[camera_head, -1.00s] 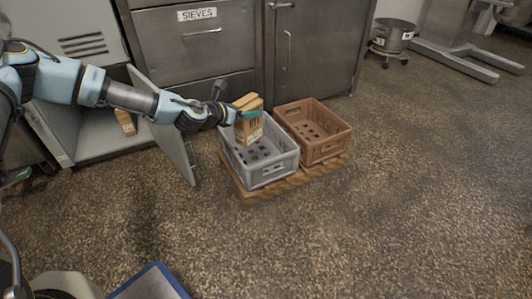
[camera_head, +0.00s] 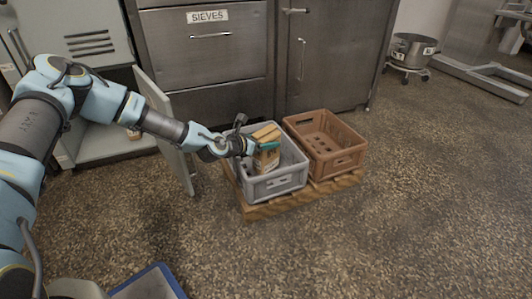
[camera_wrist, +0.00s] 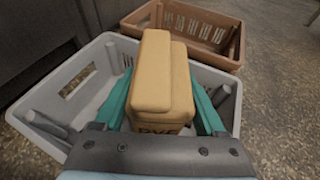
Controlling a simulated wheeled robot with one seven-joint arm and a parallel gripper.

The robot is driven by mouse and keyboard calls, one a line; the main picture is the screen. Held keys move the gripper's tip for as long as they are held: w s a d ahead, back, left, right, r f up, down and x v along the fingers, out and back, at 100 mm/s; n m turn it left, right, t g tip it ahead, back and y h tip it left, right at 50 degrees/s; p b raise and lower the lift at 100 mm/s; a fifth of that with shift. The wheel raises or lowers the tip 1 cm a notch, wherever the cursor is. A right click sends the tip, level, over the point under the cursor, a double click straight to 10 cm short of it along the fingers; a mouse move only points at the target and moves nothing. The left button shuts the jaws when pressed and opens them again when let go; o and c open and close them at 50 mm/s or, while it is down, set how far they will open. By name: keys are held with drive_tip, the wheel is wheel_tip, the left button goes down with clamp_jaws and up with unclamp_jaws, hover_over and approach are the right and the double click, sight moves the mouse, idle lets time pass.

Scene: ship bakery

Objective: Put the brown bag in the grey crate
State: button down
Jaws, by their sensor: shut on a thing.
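The brown bag (camera_head: 267,157) is upright in my gripper (camera_head: 262,147), and its lower part is inside the grey crate (camera_head: 275,184). In the wrist view the bag (camera_wrist: 161,80) sits between the two teal fingers of my gripper (camera_wrist: 163,104), with dark lettering partly visible on its front. The grey crate (camera_wrist: 62,88) surrounds the bag and fingers there. Whether the bag touches the crate floor cannot be told, as its base is hidden.
A brown crate (camera_head: 325,144) stands to the right of the grey one, both on a wooden pallet (camera_head: 258,211). An open cabinet door (camera_head: 165,130) stands left of the crates. Steel cabinets (camera_head: 205,50) are behind.

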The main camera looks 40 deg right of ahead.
drive_tip(key=shift+f+b, duration=0.6)
drive_tip(key=shift+f, duration=1.05)
drive_tip(key=shift+f, duration=0.15)
unclamp_jaws()
drive_tip(key=shift+a, duration=0.15)
drive_tip(key=p+v, duration=0.4)
drive_tip(key=v, duration=0.7)
drive_tip(key=shift+a+r+p, duration=0.3)
drive_tip(key=shift+r, duration=0.05)
